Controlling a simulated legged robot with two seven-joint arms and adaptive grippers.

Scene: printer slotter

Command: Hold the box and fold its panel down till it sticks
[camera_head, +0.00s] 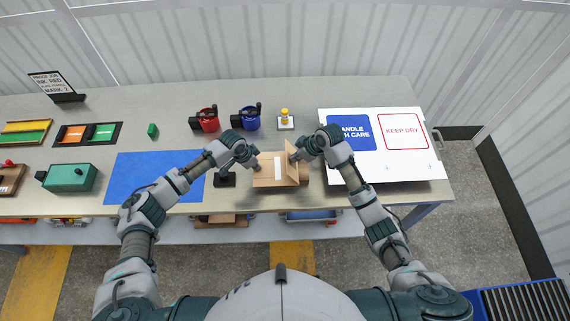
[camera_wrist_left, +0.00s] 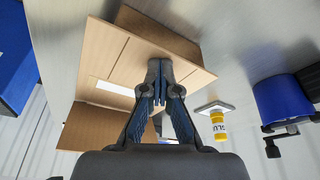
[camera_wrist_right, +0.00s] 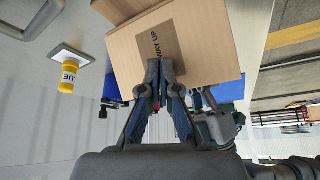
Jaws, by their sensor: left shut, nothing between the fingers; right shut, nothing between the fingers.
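A brown cardboard box (camera_head: 268,177) stands near the table's front edge, between my two grippers. A panel (camera_head: 291,162) of it stands up at the box's right side, and a white strip (camera_head: 278,168) lies beside it. My left gripper (camera_head: 254,165) is shut and empty at the box's left; its fingertips meet the cardboard in the left wrist view (camera_wrist_left: 158,85). My right gripper (camera_head: 294,158) is shut and empty at the raised panel; the right wrist view shows its fingertips (camera_wrist_right: 165,80) against a cardboard face with printed text. I cannot tell how firmly either touches.
A yellow glue bottle (camera_head: 285,116) stands on a small pad behind the box. A white sign board (camera_head: 395,165) lies at the right, a blue mat (camera_head: 150,175) at the left.

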